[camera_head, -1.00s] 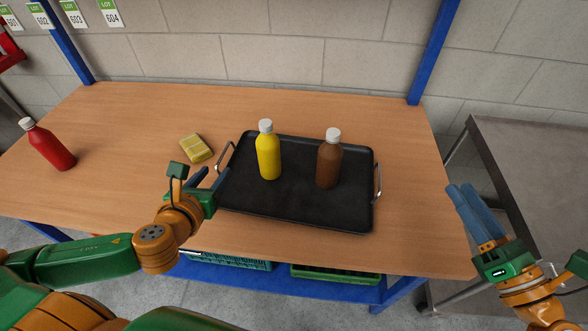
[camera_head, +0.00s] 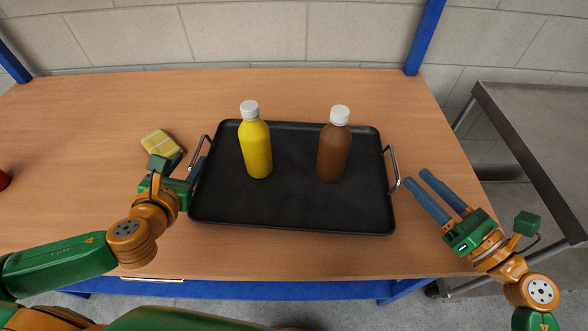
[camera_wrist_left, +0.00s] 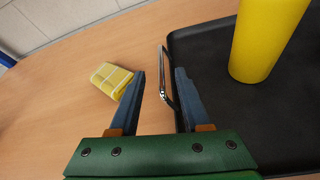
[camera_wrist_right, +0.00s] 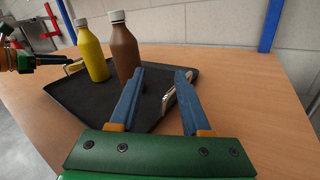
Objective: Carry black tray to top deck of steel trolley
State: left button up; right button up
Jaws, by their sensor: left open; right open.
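The black tray (camera_head: 290,208) lies flat on the wooden table with a metal handle at each end. A yellow bottle (camera_head: 256,150) and a brown bottle (camera_head: 333,150) stand upright on it. My left gripper (camera_head: 187,170) is open at the tray's left handle. In the left wrist view the left handle (camera_wrist_left: 163,80) lies between the open fingers. My right gripper (camera_head: 427,184) is open just right of the right handle (camera_head: 392,170). In the right wrist view this handle (camera_wrist_right: 169,100) shows between the fingertips, a little beyond them. The steel trolley (camera_head: 530,130) stands right of the table.
A blue upright (camera_head: 425,38) rises at the table's back right corner.

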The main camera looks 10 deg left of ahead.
aim_at(196, 151)
pick_arm(q)
jog(key=x, duration=0.3)
jog(key=shift+w, duration=0.1)
pick_arm(e)
jog(key=f, duration=0.6)
jog(key=shift+w+a+f, duration=0.15)
jog(key=shift+w+a, duration=0.05)
jog(key=shift+w, duration=0.05)
pick_arm(q)
jog(key=x, duration=0.3)
jog(key=shift+w+d+f, duration=0.1)
pick_arm(e)
jog(key=x, duration=0.7)
pick_arm(q)
grip_shut()
pick_arm(e)
grip_shut()
